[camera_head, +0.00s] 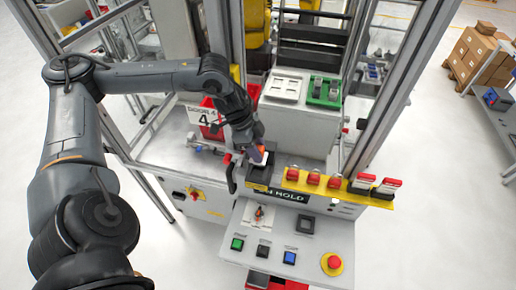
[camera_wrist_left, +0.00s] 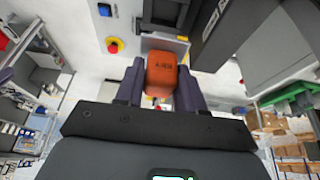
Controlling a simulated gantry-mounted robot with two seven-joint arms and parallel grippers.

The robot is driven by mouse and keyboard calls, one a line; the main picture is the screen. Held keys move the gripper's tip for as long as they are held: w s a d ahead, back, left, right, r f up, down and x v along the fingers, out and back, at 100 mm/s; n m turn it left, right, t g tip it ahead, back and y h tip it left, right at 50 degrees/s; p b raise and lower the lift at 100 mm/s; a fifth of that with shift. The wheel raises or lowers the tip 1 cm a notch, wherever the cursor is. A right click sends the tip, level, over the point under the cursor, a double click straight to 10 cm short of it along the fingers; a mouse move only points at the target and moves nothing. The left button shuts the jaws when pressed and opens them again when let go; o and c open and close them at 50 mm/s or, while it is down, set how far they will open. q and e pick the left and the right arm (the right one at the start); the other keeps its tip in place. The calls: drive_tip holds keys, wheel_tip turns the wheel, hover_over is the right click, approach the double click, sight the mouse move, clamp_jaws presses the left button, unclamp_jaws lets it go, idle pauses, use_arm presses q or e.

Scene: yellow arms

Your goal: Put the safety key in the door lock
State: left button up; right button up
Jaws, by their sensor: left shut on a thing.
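My left gripper (camera_head: 260,158) is at the left end of a yellow key strip in the head view, above the control panel. My right gripper is not in view.
The yellow strip (camera_head: 345,190) carries several red knobs and red-and-white tags. Below it the grey control panel (camera_head: 325,235) has coloured buttons and a red emergency stop (camera_head: 331,264). A metal post (camera_head: 395,85) rises at the right. A red-and-black handle (camera_head: 231,174) is close beside the gripper.

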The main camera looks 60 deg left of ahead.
use_arm(q)
drive_tip(key=shift+f+b, duration=1.55)
drive_tip(key=shift+f, duration=0.35)
drive_tip(key=shift+f+b, duration=0.9)
drive_tip(key=shift+f, duration=0.5)
drive_tip(key=o, duration=1.2)
drive_tip(key=shift+c, duration=0.2)
drive_tip(key=shift+s+a+r, duration=0.15)
drive_tip(key=shift+a+r, duration=0.05)
drive_tip(key=shift+r, duration=0.3)
drive_tip(key=b+v, duration=0.2)
drive_tip(key=v, duration=0.7)
drive_tip(key=shift+r, duration=0.35)
